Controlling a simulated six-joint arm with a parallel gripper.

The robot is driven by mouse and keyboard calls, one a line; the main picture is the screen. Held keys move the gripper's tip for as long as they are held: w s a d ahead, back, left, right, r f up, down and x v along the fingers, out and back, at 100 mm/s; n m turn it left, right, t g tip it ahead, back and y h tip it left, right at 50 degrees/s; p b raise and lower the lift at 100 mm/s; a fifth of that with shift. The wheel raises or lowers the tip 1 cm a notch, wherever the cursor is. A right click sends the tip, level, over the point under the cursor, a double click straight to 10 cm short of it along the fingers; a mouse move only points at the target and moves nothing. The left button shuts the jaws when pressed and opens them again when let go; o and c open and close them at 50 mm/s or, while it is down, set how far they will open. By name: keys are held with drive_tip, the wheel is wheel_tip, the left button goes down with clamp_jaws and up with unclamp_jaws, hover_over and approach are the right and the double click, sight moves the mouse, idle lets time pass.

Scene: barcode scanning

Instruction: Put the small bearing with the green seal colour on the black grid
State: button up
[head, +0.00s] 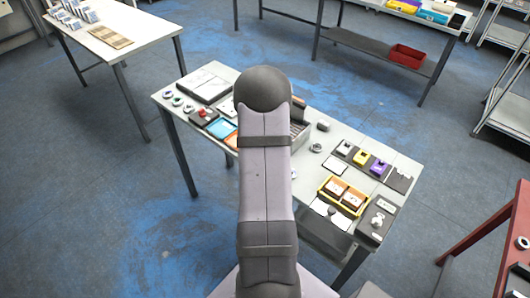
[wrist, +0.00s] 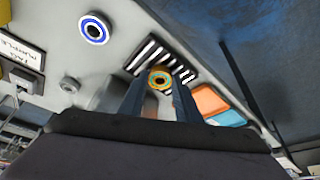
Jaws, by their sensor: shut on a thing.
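In the wrist view my gripper (wrist: 159,88) is shut on a small round bearing (wrist: 159,78). The bearing shows an orange and green ring around a dark centre, and it sits between the two fingertips. Just past the fingertips is the black grid (wrist: 146,51), with white gaps between dark bars. The held bearing overlaps the grid in this view; I cannot tell whether it touches it. In the head view my own arm hides the gripper, the held bearing and the grid.
A blue-ringed bearing (wrist: 95,28) lies on the table (head: 315,171). A small round part (wrist: 69,85) lies farther left in the wrist view. Orange and blue trays (wrist: 209,100) are right of the grid. Several bearings (head: 177,101) lie at the table's left end; a yellow bin (head: 343,197) is right.

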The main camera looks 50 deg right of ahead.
drive_tip(key=shift+f, duration=0.2)
drive_tip(key=o, duration=1.2)
drive_tip(key=shift+r, duration=0.1)
drive_tip(key=shift+r, duration=0.15)
drive_tip(key=shift+a+r, duration=0.1)
drive_tip(key=shift+r, duration=0.3)
drive_tip(key=b+v, duration=0.3)
drive_tip(key=v, duration=0.8)
drive_tip(key=shift+s+a, duration=0.15)
